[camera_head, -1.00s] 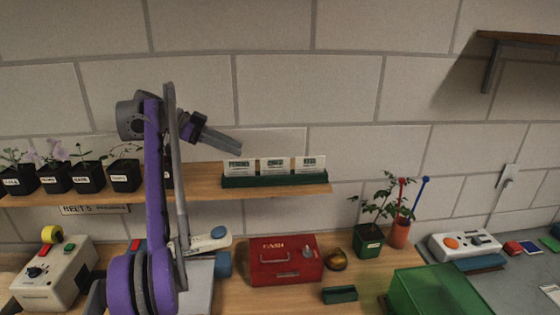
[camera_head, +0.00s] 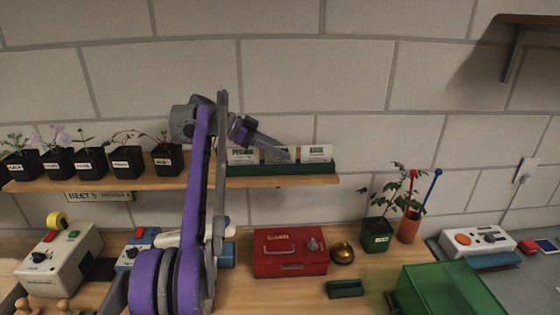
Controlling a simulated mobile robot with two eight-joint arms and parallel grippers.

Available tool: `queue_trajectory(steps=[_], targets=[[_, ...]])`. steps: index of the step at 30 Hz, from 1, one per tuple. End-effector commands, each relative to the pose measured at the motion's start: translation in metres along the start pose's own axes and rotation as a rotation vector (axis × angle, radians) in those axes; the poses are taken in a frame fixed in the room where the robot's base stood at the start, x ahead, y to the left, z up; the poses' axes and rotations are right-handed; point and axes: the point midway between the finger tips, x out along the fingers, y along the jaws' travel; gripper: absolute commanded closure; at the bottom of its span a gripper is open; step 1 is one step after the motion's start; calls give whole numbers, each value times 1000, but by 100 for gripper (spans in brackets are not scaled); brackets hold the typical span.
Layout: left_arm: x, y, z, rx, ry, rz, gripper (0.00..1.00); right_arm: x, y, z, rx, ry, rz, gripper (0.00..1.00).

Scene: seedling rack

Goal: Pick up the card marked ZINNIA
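Three white cards stand in a green holder (camera_head: 300,169) on the wooden shelf. The left card (camera_head: 240,156) and the right card (camera_head: 317,152) show dark print too small to read surely. The middle card (camera_head: 272,157) is partly hidden by my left gripper (camera_head: 287,154). I cannot tell which card reads ZINNIA. My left gripper points right and down, its tips overlapping the middle card in the picture. Whether it touches the card, and whether its fingers are apart, is unclear. My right gripper is not in view.
Several potted seedlings (camera_head: 90,162) stand on the shelf (camera_head: 200,181) at left. On the bench below are a red cash box (camera_head: 290,258), a brass bell (camera_head: 342,253), a potted plant (camera_head: 376,238) and a green bin (camera_head: 445,290). A bracketed shelf juts out upper right.

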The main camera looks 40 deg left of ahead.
Motion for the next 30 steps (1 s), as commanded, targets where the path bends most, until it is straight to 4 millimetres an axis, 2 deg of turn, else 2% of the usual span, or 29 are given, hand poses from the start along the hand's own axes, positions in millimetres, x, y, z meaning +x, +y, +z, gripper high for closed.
queue_trajectory(steps=[6,8,13,30], targets=[[2,0,-1,0,1,-1,60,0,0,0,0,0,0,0],[2,0,-1,0,1,-1,69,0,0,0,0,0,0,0],[2,0,-1,0,1,-1,100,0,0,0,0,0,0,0],[0,1,-3,0,1,-1,100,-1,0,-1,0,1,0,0]])
